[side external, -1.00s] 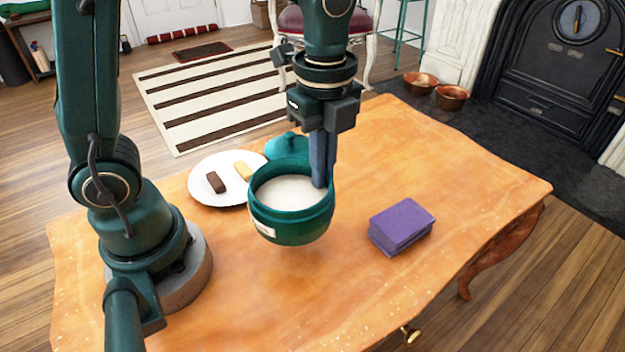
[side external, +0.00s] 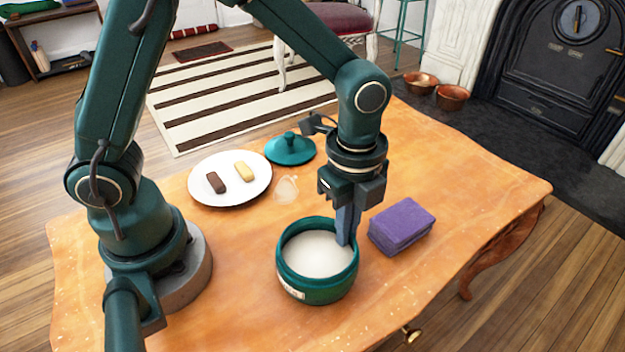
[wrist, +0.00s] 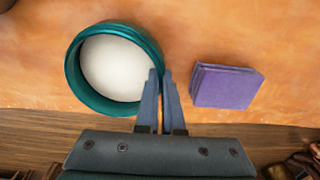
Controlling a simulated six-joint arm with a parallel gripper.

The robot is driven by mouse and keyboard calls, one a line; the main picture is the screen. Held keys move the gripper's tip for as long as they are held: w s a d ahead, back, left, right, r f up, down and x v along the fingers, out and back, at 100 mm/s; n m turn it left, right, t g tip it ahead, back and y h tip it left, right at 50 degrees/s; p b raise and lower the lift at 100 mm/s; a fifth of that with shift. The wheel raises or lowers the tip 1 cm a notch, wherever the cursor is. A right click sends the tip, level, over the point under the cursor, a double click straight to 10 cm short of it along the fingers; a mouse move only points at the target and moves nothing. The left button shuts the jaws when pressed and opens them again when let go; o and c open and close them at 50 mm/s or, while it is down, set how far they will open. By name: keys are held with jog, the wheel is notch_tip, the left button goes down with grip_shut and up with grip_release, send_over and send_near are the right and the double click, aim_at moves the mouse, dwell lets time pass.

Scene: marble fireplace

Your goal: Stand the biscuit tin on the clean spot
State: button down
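The biscuit tin (side external: 317,291) is a round teal pot with no lid on, a whitish inside and a pale label on its front. It is upright near the table's front edge; I cannot tell whether its base touches the wood. My gripper (side external: 345,240) is shut on the right part of its rim. In the wrist view, the gripper (wrist: 161,75) has one finger inside and one outside the tin (wrist: 73,78). A pale patch (side external: 286,189), which may be the clean spot, shows bare on the table behind the tin.
A white plate (side external: 228,197) with a dark and a yellow biscuit lies at the back left. A teal lid (side external: 290,150) lies behind the pale patch. A purple block (side external: 402,225) sits close to the right of my gripper. The table's right part (side external: 480,180) is clear.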

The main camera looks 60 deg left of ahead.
jog(key=shift+f, duration=0.1)
jog(key=c, duration=1.1)
grip_release()
jog(key=shift+o, duration=0.2)
notch_tip(320, 180, up, 11)
jog(key=s+a+r+n+t, duration=0.1)
jog(key=s+a+n+t, duration=0.4)
jog(key=n, duration=1.3)
jog(key=shift+s+a+t, duration=0.3)
jog(key=shift+s+a, duration=1.65)
jog(key=shift+a, duration=0.05)
